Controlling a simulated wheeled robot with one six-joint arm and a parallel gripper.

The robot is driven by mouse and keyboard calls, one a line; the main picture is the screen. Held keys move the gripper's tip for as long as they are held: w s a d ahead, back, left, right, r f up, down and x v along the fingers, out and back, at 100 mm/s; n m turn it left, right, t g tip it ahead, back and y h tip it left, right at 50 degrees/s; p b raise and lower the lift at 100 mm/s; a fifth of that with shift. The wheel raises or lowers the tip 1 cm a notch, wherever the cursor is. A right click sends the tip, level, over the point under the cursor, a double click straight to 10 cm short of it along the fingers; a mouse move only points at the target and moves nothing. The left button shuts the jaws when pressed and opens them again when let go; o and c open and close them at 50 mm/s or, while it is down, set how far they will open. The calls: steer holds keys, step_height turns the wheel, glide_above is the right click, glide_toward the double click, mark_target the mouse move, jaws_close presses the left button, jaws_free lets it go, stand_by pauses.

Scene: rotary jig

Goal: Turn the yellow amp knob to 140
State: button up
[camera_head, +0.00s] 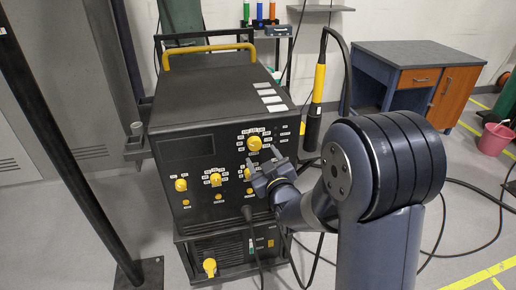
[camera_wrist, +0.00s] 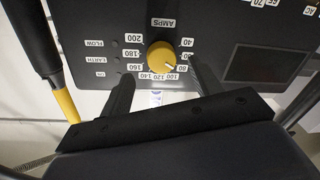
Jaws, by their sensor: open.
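The yellow amp knob (camera_head: 255,143) sits high on the front panel of the black welding machine (camera_head: 200,95). In the wrist view the knob (camera_wrist: 162,56) appears upside down under the AMPS label. Number labels from 40 to 200 ring it, and its small white mark points towards 80. My gripper (camera_head: 264,160) is in front of the panel, just below and right of the knob. In the wrist view its two fingers (camera_wrist: 163,84) are spread wide, with the knob between and beyond their tips. They look clear of the knob; the exact depth is hard to tell.
Lower yellow knobs (camera_head: 181,184) (camera_head: 215,180) are on the same panel; another is partly behind my gripper. A black-and-yellow torch (camera_head: 316,105) and its cables hang at the machine's right side. A dark post (camera_head: 60,150) stands at left. A desk (camera_head: 415,75) is behind at right.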

mark_target(256, 147)
steer(key=shift+x, duration=2.45)
steer(key=shift+c, duration=0.3)
steer(key=c, duration=0.9)
